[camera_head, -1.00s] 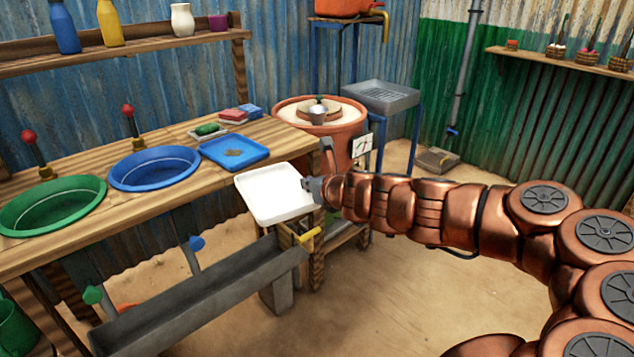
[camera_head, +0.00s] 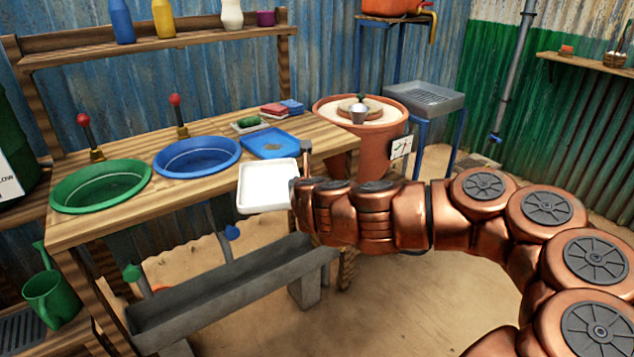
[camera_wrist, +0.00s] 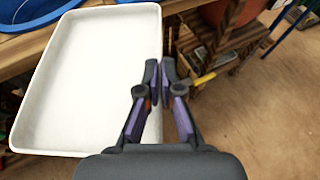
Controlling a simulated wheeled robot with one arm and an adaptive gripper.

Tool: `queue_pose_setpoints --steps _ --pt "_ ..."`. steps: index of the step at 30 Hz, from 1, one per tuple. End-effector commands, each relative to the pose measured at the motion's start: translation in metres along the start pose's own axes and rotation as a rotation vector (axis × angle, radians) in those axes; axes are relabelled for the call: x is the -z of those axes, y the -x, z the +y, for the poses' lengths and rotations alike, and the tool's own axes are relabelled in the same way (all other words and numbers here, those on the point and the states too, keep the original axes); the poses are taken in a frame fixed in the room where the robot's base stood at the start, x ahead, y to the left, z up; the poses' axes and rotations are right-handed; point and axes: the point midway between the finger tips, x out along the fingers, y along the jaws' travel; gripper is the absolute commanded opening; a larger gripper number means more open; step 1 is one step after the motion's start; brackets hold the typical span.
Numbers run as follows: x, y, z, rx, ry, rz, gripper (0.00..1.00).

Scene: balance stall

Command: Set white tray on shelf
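The white tray (camera_head: 264,208) is a shallow rectangular dish, held about level in front of the bench's front edge, near the blue tray. It looks empty, and it fills the left of the wrist view (camera_wrist: 85,75). My gripper (camera_wrist: 161,68) is shut on its right rim, the two fingers close together there. In the head view my arm's end hides the gripper. A wooden shelf (camera_head: 200,38) on the back wall above the bench holds bottles and a purple cup. Another wooden shelf (camera_head: 570,60) is on the right wall.
The wooden bench (camera_head: 325,134) carries a green basin (camera_head: 101,203), a blue basin (camera_head: 190,173) and a blue tray (camera_head: 272,143). A grey trough (camera_head: 232,288) runs below its front. A clay pot (camera_head: 388,145) stands beyond its right end. Open floor lies in front.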

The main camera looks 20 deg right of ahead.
Motion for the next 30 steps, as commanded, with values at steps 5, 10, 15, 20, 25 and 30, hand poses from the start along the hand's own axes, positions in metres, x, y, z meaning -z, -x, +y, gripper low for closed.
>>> queue_pose_setpoints --steps 5,10,15,20,25,30 --pt "-0.001 -0.007 0.024 0.035 -0.015 -0.001 0.00" --pt "-0.002 -0.011 0.034 0.058 -0.025 -0.002 0.00" --pt "-0.001 -0.014 0.045 0.075 -0.031 -0.001 0.00" --pt "-0.002 -0.016 0.051 0.093 -0.038 -0.002 0.00" --pt "-0.002 -0.016 0.050 0.093 -0.035 -0.004 0.00" --pt "-0.003 -0.016 0.050 0.093 -0.034 -0.005 0.00"
